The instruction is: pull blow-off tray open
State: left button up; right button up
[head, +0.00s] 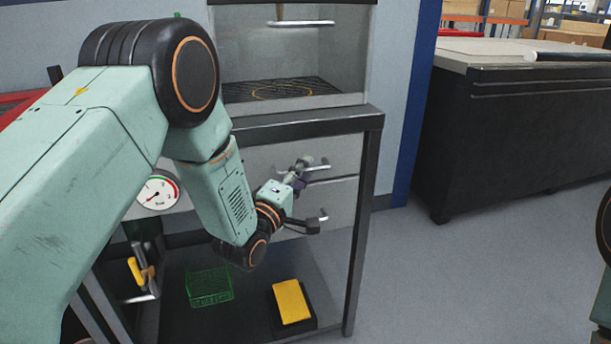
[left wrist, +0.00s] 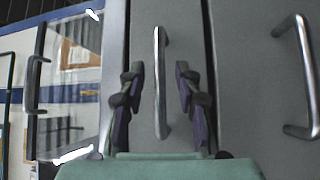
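Two grey drawer fronts sit under the bench top. The upper drawer front (head: 342,156) has a bar handle (head: 318,167) and looks closed. I take it to be the blow-off tray; no label is readable. My left gripper (head: 302,165) is at this handle. In the left wrist view the handle (left wrist: 160,85) stands between the two open fingers of the left gripper (left wrist: 160,72), with a visible gap on each side. The lower drawer's handle (left wrist: 302,78) is to the right there. My right gripper is out of view.
A glass-fronted cabinet (head: 290,55) stands on the bench top (head: 300,124). A green wire basket (head: 209,287) and a yellow block (head: 291,302) on a dark base are on the lower shelf. A pressure gauge (head: 158,193) is at left. Floor at right is clear.

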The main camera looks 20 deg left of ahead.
pick_arm(q)
jog(key=shift+w+d, duration=0.2)
jog(key=shift+w, duration=0.5)
grip_shut()
dwell(0.3)
